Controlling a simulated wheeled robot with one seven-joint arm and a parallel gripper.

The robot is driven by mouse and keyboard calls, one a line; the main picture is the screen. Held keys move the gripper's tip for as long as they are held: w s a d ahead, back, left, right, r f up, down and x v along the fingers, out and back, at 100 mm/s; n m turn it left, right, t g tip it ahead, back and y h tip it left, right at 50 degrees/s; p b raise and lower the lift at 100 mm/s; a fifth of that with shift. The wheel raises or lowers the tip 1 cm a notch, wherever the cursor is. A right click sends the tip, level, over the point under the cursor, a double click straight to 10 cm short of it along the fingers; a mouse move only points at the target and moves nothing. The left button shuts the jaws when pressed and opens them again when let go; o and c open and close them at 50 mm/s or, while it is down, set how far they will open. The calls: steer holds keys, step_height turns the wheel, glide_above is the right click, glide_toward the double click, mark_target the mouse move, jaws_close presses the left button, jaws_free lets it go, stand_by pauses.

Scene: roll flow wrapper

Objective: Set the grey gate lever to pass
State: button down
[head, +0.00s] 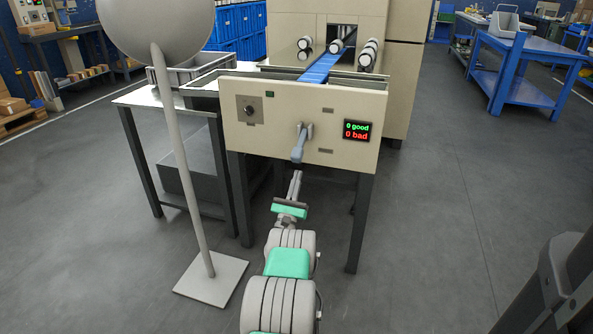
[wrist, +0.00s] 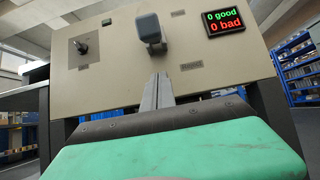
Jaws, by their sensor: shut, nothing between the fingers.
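The grey gate lever (head: 299,145) sticks out from the middle of the beige front panel (head: 350,101). In the wrist view the lever's blocky grey end (wrist: 149,29) shows near the top, in front of the panel. Small label plates sit on the panel above and below right of the lever; I cannot read their words. My gripper (head: 296,174) is just below the lever, its fingers pointing up toward it. In the wrist view my gripper's fingers (wrist: 158,88) are together and empty. They look apart from the lever, with a small gap.
A display (head: 357,130) right of the lever reads 0 good, 0 bad. A dark knob (head: 249,110) is at the panel's left. A blue belt (head: 322,66) runs behind the panel. A grey post on a square base (head: 211,279) stands left of my arm.

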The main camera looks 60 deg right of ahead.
mark_target(300, 145)
steer(key=shift+a+r+b, duration=0.2)
steer(key=shift+r+b, duration=0.05)
steer(key=shift+r, duration=0.85)
steer(key=shift+a+r+b, duration=0.2)
steer(key=shift+r, duration=0.9)
